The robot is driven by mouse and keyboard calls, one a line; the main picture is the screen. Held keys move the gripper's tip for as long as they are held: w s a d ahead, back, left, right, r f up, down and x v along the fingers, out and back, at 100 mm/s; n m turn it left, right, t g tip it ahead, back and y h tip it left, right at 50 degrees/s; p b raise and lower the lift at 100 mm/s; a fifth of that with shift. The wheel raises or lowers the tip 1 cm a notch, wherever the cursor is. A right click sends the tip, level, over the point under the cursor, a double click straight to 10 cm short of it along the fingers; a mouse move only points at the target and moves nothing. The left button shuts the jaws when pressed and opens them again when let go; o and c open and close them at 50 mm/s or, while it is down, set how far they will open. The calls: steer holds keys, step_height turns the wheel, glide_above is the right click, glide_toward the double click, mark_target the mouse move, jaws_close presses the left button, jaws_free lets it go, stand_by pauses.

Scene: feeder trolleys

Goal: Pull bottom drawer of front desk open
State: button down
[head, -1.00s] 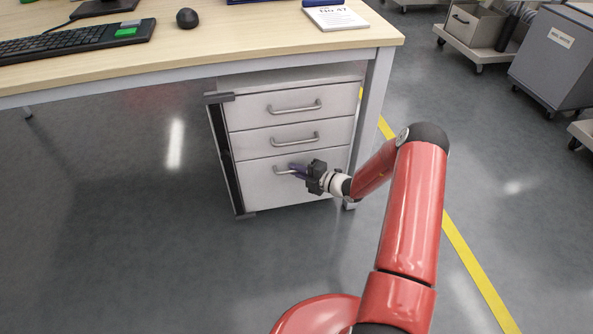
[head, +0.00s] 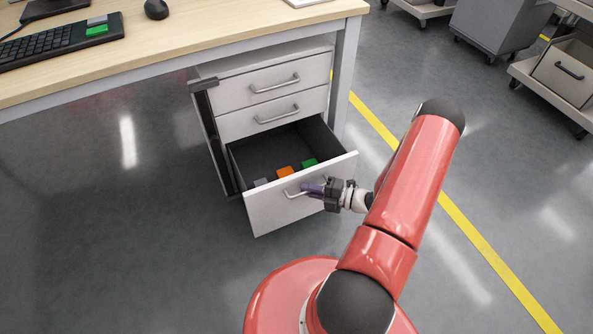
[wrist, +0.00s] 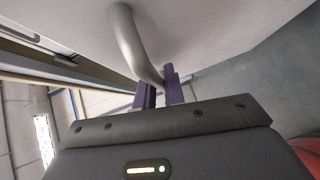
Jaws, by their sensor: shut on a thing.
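The desk (head: 240,45) has a grey pedestal under its right end with two shut upper drawers. Its bottom drawer (head: 275,213) stands well out from the pedestal, with its dark inside showing. A grey, an orange (head: 286,172) and a green block lie in it. My gripper (head: 306,190) is at the drawer's bar handle (head: 291,194), shut on it. In the wrist view the purple fingers (wrist: 160,88) are at the curved metal handle (wrist: 135,45), close under the pale drawer front.
A keyboard (head: 55,48) and a mouse (head: 156,9) are on the desk top. A yellow floor line (head: 450,210) runs right of the desk. Trolleys stand at the upper right, one with a grey bin (head: 565,72). The floor left of the pedestal is clear.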

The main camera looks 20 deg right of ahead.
steer(key=s, duration=0.7)
steer(key=c, duration=1.8)
jaws_free()
steer(key=shift+o, duration=0.2)
steer(key=v, duration=0.7)
steer(key=shift+s+d, duration=0.25)
steer(key=shift+s, duration=0.1)
